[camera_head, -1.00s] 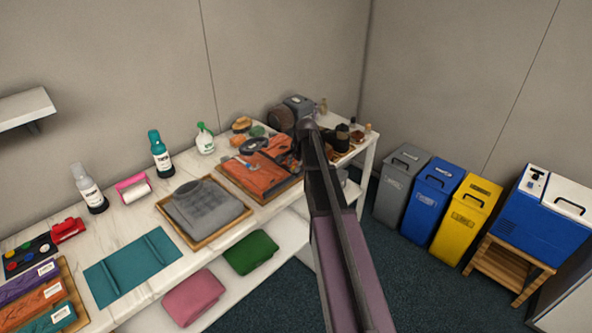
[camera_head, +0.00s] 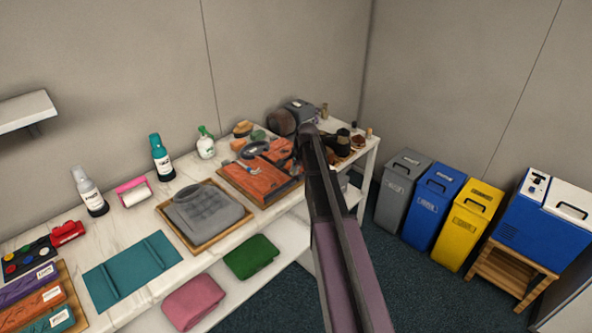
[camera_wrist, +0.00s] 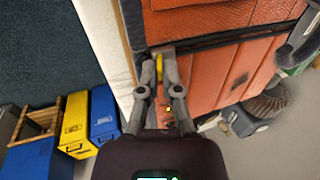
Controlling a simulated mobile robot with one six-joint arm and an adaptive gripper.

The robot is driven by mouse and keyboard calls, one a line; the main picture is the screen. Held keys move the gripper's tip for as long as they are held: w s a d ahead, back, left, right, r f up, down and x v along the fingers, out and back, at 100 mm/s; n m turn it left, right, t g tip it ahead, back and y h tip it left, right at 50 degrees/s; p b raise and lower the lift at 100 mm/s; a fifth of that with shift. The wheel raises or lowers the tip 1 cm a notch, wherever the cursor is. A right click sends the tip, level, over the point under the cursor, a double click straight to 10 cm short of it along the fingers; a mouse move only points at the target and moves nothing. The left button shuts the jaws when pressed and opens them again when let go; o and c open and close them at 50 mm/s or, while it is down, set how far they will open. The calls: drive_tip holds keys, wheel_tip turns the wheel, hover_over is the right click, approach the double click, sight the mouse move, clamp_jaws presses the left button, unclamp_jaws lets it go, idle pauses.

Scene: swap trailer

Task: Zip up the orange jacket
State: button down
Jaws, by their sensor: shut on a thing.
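The orange jacket (camera_head: 262,178) lies flat on a wooden tray on the white table in the head view. In the wrist view the jacket (camera_wrist: 215,75) fills the upper middle, with a dark zip line (camera_wrist: 225,38) running across it. My gripper (camera_wrist: 162,52) has its fingertips close together at the jacket's edge, at one end of the dark line. It is shut on a small yellow zip pull (camera_wrist: 158,66) that shows between the fingers. In the head view my arm hides part of the jacket's right side, and the grip itself cannot be made out.
A grey folded garment (camera_head: 205,208) lies on a tray to the left. Bottles and brushes stand behind and right of the jacket. Grey (camera_head: 402,188), blue (camera_head: 432,204) and yellow (camera_head: 467,225) bins stand on the floor at the right. Floor between table and bins is clear.

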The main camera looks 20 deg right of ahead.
drive_tip(key=w+a, duration=0.2)
drive_tip(key=w, duration=0.4)
drive_tip(key=w+a, duration=0.2)
drive_tip(key=w, duration=0.4)
drive_tip(key=w+a, duration=0.3)
drive_tip(key=w, duration=0.3)
drive_tip(key=c, duration=0.8)
unclamp_jaws()
drive_tip(key=shift+w+a, duration=0.1)
drive_tip(key=shift+d, duration=0.2)
